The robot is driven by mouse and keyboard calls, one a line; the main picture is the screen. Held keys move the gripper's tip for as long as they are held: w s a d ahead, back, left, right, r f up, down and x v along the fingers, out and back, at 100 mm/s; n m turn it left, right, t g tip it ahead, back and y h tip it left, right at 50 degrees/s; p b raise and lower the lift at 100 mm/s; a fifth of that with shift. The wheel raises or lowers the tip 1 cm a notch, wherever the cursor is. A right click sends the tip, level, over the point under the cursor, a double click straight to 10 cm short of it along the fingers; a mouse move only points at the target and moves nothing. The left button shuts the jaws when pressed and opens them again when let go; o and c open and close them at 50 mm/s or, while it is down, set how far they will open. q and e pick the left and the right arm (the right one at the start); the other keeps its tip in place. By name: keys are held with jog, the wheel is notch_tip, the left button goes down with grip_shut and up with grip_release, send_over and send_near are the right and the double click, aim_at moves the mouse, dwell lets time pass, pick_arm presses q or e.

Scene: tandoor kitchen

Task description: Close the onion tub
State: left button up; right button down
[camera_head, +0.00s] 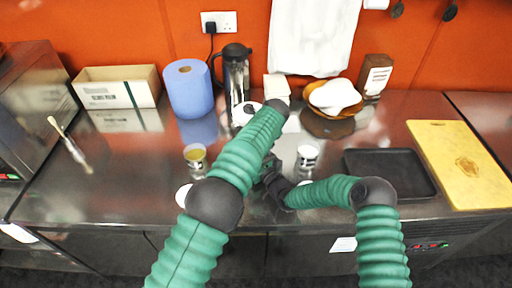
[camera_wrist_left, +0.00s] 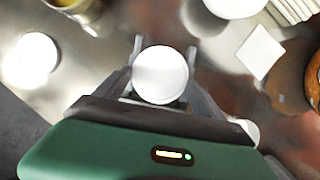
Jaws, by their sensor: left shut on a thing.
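In the left wrist view my left gripper (camera_wrist_left: 164,47) is shut on a white round lid (camera_wrist_left: 160,75), seen from above between its fingers. In the head view my left forearm hides most of that gripper. A small open tub with yellowish contents (camera_head: 195,157) stands left of the arm. A second small tub with a white top (camera_head: 307,154) stands right of it; I cannot tell whether that top is a lid or contents. Another white disc (camera_head: 183,195) lies in front of the yellowish tub. My right gripper (camera_head: 274,184) is low near the middle, its fingers unclear.
A black tray (camera_head: 390,195) and a yellow board (camera_head: 461,165) lie at the right. A brush (camera_head: 72,147) lies left. The front left counter is clear.

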pick_arm(q)
jog(key=shift+s+a+f, duration=0.1)
jog(key=shift+f, duration=0.4)
jog(key=shift+r, duration=0.15)
jog(key=shift+r, duration=0.35)
jog(key=shift+r, duration=0.3)
dwell(0.6)
jog(key=shift+f, duration=0.95)
dwell(0.7)
jog(key=shift+r, duration=0.45)
jog(key=shift+r, duration=0.6)
jog(key=shift+f, duration=0.65)
dwell(0.8)
